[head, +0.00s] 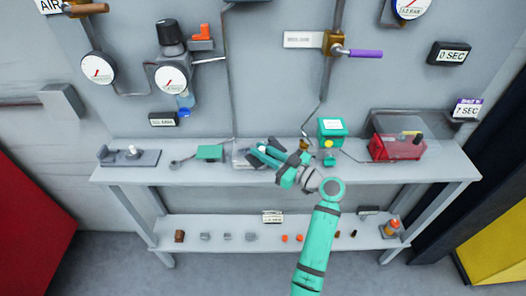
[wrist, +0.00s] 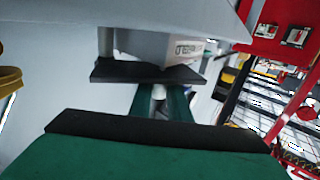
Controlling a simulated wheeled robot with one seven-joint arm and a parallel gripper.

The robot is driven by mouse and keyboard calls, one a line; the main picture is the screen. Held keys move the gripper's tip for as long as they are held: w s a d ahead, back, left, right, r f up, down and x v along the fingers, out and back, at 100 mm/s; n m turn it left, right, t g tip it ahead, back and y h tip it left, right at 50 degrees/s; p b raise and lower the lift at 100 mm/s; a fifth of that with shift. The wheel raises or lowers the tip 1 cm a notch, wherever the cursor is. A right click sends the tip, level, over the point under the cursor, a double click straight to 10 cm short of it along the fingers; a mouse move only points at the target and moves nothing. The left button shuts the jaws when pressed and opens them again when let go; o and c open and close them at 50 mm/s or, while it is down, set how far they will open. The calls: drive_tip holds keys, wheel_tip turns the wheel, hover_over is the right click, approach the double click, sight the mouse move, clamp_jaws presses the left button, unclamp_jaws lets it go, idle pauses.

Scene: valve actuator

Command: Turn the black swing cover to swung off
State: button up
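My gripper (head: 257,153) is over the workbench, beside a pale grey block (head: 242,159). Its two teal fingers point left and look apart. In the wrist view a dark pad on a green finger (wrist: 150,130) fills the lower part. A black flat piece (wrist: 135,72) lies across the view beyond it, just below a whitish labelled block (wrist: 165,47). I cannot tell whether this piece is the black swing cover or the other finger's pad. A small pale post (wrist: 158,92) shows between the dark parts. The cover is not clearly visible in the head view.
The workbench (head: 210,174) carries a grey fixture (head: 128,157) at left, a teal box (head: 332,127) right of my gripper, and a red case (head: 395,147) farther right. Gauges and pipes line the wall behind. Small parts stand on the lower shelf (head: 215,224).

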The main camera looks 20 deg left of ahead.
drive_tip(key=o, duration=0.4)
drive_tip(key=shift+d, duration=0.1)
drive_tip(key=v, duration=1)
drive_tip(key=shift+s+d, duration=0.1)
drive_tip(key=shift+d, duration=0.15)
drive_tip(key=shift+c, duration=0.4)
